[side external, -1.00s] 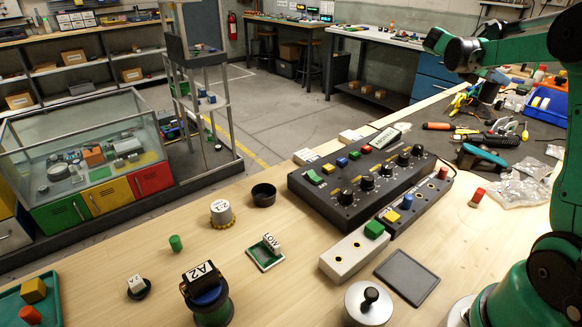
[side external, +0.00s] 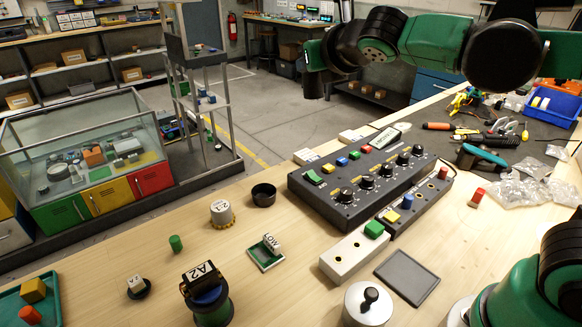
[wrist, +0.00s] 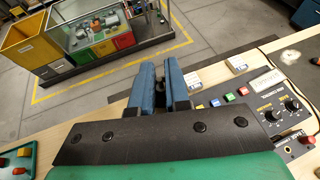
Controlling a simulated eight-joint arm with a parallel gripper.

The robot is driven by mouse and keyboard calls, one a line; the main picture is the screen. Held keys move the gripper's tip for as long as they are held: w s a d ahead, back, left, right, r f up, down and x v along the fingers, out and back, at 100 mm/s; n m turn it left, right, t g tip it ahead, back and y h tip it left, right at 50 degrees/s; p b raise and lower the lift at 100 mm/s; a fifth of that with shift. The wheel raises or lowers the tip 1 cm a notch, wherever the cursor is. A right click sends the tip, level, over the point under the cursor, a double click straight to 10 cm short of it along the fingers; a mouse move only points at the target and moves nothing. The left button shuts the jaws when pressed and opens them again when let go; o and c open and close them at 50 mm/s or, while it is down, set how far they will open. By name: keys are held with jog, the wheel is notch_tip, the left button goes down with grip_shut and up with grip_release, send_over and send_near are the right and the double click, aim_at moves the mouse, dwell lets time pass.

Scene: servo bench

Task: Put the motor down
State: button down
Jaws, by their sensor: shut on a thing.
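My gripper (wrist: 161,84) shows in the wrist view as two blue fingers, slightly apart, raised over the bench. It is shut on a small dark thing (wrist: 160,87), taken to be the motor. The fingers hide most of it, so its shape cannot be told. In the side external view my arm reaches across the top; the gripper's fingers and the held thing cannot be made out there. The wooden bench top (side external: 300,300) is below.
A black control panel (side external: 330,205) with knobs and buttons stands mid-bench. Around it are a white-grey button strip (side external: 345,262), a dark flat pad (side external: 408,275), a silver lidded pot (side external: 368,308), an A2-labelled spool (side external: 208,295) and a black ring cup (side external: 263,195). Bare wood lies between the small items.

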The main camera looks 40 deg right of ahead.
jog(key=shift+d, duration=0.1)
dwell(0.3)
jog(key=s+d+f+m+g+h, duration=0.2)
jog(key=d+m+g+h, duration=0.7)
jog(key=d, duration=1.1)
jog(key=s+d+f+m+g+y, duration=0.2)
jog(key=s+d+f+m+g, duration=0.1)
jog(key=s+d+m+g, duration=1)
jog(key=s+d+m, duration=0.1)
jog(key=s+d, duration=0.2)
jog(key=d, duration=0.1)
jog(key=shift+s+d+y, duration=0.25)
jog(key=shift+d+y, duration=0.1)
jog(key=shift+y, duration=0.05)
notch_tip(320, 180, down, 20)
jog(key=shift+r, duration=0.25)
